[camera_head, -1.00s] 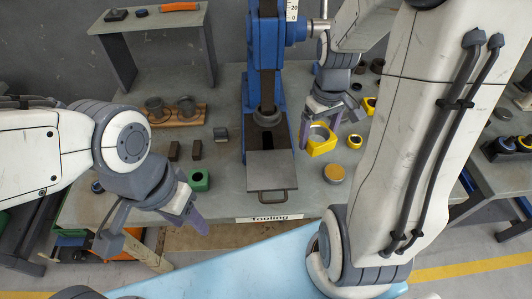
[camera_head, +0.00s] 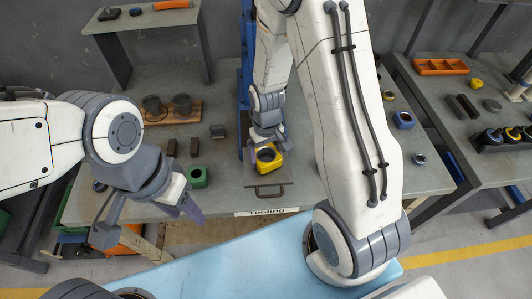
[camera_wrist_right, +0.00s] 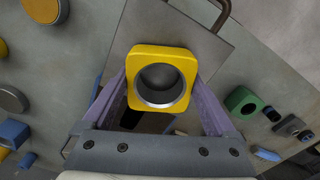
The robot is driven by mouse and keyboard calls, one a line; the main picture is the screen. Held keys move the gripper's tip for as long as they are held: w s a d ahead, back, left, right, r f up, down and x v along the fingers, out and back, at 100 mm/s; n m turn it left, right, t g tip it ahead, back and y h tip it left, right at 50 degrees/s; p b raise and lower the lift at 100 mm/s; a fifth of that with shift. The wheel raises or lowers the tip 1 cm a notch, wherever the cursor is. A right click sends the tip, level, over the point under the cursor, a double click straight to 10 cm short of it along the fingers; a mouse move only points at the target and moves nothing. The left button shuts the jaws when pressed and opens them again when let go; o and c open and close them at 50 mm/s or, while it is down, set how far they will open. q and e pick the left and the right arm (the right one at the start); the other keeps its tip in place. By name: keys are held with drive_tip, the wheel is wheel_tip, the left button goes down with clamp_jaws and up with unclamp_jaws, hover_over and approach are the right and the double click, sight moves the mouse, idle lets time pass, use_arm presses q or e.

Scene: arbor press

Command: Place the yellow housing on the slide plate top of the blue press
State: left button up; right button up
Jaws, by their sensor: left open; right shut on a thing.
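The yellow housing (camera_head: 268,157) is a squarish block with a round metal-lined bore. My right gripper (camera_head: 266,146) is shut on it, and in the right wrist view the housing (camera_wrist_right: 160,80) sits between the two purple fingers. It is over the grey slide plate (camera_head: 282,177) at the front of the blue press (camera_head: 243,60); I cannot tell if it touches the plate. The plate (camera_wrist_right: 205,50) with its handle also shows behind the housing in the right wrist view. My right arm hides most of the press. My left gripper (camera_head: 150,220) is open and empty near the table's front left edge.
A green block (camera_head: 197,177) stands left of the slide plate, with dark bars (camera_head: 172,148) behind it. A wooden board (camera_head: 172,113) with two cylinders lies further back. A side table (camera_head: 480,110) at the right holds an orange tray (camera_head: 440,66) and other parts.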

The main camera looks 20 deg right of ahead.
drive_tip(key=shift+f, duration=0.15)
drive_tip(key=o, duration=1.3)
